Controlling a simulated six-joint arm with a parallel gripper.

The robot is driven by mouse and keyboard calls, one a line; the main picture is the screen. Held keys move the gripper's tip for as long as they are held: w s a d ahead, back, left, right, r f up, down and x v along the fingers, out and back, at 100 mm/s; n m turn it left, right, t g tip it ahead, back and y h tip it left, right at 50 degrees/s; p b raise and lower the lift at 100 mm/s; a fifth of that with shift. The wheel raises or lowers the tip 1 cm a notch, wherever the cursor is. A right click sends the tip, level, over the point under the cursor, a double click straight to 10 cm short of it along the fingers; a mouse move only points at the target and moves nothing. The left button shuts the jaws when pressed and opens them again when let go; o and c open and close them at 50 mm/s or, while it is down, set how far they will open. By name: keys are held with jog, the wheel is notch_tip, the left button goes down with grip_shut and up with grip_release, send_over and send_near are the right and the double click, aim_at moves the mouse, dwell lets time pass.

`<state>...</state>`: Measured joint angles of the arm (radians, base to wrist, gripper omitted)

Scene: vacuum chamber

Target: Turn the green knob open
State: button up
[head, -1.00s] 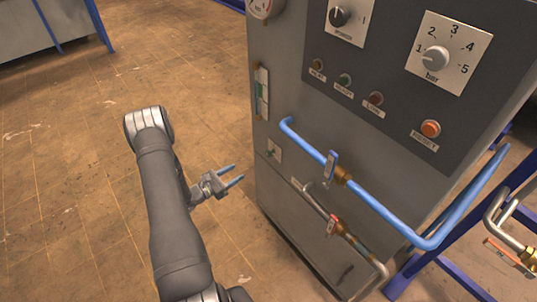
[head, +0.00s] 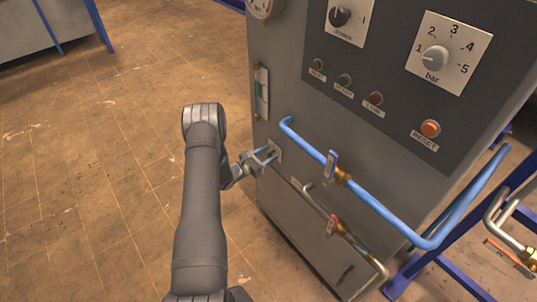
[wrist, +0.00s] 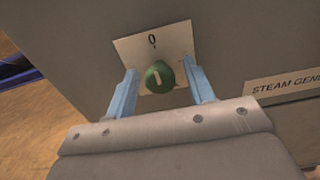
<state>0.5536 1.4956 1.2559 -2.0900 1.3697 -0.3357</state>
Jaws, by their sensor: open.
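The green knob (wrist: 159,77) is round with a pale pointer line, on a white plate (wrist: 178,44) marked 0 above it in the wrist view. The pointer stands nearly upright, towards the 0. My gripper (wrist: 160,72) is open, with one blue finger on each side of the knob and a gap visible on both sides. In the head view my gripper (head: 270,155) is at the small white plate (head: 275,145) low on the grey cabinet's left part. The knob is hard to make out there among the fingers.
Open floor (head: 90,180) lies to the left.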

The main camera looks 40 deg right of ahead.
jog(key=shift+d, duration=0.3)
jog(key=c, duration=0.9)
jog(key=shift+c, duration=0.2)
